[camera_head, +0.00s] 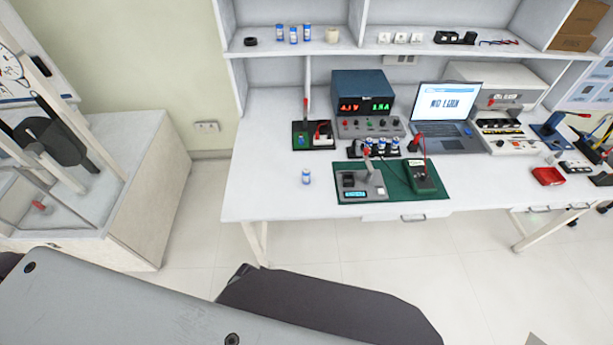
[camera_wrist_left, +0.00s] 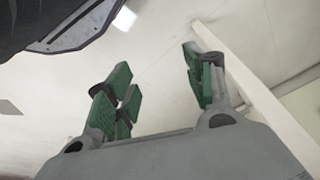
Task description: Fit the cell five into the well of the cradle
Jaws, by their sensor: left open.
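A single blue-and-white cell (camera_head: 306,177) stands upright on the white bench near its front edge, apart from the others. Several similar cells (camera_head: 382,146) stand in a dark rack behind the green mat. A grey device (camera_head: 374,192) with a dark recess, a lever and a small blue display sits on the mat; I cannot tell for sure that it is the cradle. No number is readable on any cell. My left gripper (camera_wrist_left: 160,87) is open and empty in the left wrist view, its green pads apart, far from the cells. My right gripper is not in view.
More cells (camera_head: 293,34) stand on the shelf. My own arm fills the lower foreground.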

